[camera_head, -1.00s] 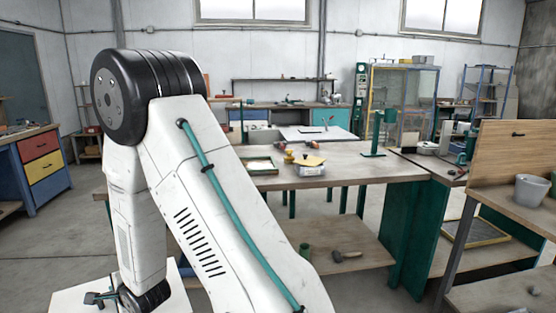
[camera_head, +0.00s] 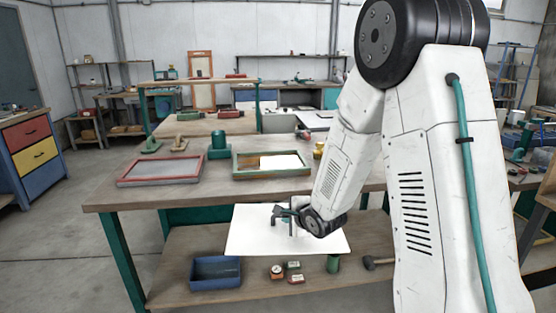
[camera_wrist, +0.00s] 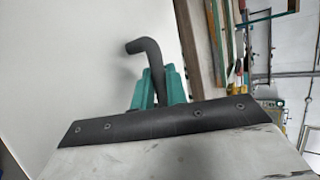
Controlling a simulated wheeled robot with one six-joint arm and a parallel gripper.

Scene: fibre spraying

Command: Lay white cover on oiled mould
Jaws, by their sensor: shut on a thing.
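My gripper (camera_head: 288,216) is shut on the dark bent handle of a flat white cover (camera_head: 255,242). The cover hangs in front of the workbench, below its top, and hides part of the lower shelf. In the wrist view, the green fingers (camera_wrist: 158,84) close on the black handle (camera_wrist: 146,46), with the white cover (camera_wrist: 60,60) behind. On the bench top lie a green-rimmed frame (camera_head: 238,168) with a white piece inside and a red-rimmed frame (camera_head: 122,182) with a grey inside. I cannot tell for sure which is the oiled mould.
The workbench (camera_head: 112,196) stands ahead, its front edge just beyond the cover. A green pot (camera_head: 218,146) stands behind the frames. A blue bin (camera_head: 215,273) and small tins are on the lower shelf. A drawer cabinet (camera_head: 30,160) stands left. Open floor lies between.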

